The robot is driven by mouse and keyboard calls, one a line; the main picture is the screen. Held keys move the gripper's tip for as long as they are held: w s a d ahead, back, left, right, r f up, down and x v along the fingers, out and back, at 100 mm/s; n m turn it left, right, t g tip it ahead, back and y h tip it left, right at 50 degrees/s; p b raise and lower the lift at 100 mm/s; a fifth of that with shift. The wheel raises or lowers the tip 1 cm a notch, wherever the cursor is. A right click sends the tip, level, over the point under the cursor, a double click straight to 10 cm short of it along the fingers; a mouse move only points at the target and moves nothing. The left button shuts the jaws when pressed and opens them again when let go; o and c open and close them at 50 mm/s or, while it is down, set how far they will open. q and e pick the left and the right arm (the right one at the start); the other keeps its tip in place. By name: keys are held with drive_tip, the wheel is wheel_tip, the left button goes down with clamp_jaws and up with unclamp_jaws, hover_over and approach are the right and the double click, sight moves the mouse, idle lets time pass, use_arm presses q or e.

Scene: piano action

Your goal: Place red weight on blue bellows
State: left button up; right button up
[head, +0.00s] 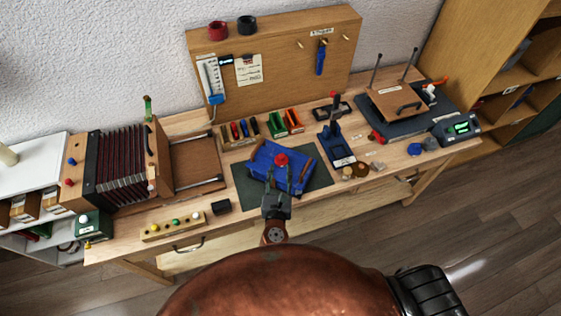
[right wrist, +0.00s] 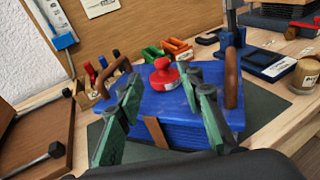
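The blue bellows (head: 262,165) lie on a dark green mat at the middle of the workbench, with brown curved handles on their top; they fill the middle of the right wrist view (right wrist: 215,115). The red weight (head: 281,159), a round disc with a knob, stands upright on the blue top, towards its far edge, and shows in the right wrist view (right wrist: 164,75). My right gripper (head: 277,190) is over the near part of the bellows. Its green fingers (right wrist: 162,88) are spread apart with the weight between and slightly beyond the tips; I see no contact. My left gripper is out of view.
A blue press (head: 333,142) stands right of the mat (head: 245,190). A red accordion-like bellows (head: 122,165) stands at the left. Small coloured bins (head: 285,122) stand behind. A black block (head: 221,206) and a wooden strip with coloured balls (head: 172,226) lie front left.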

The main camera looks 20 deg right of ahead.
drive_tip(key=v, duration=0.4)
drive_tip(key=shift+w, duration=0.1)
idle(0.4)
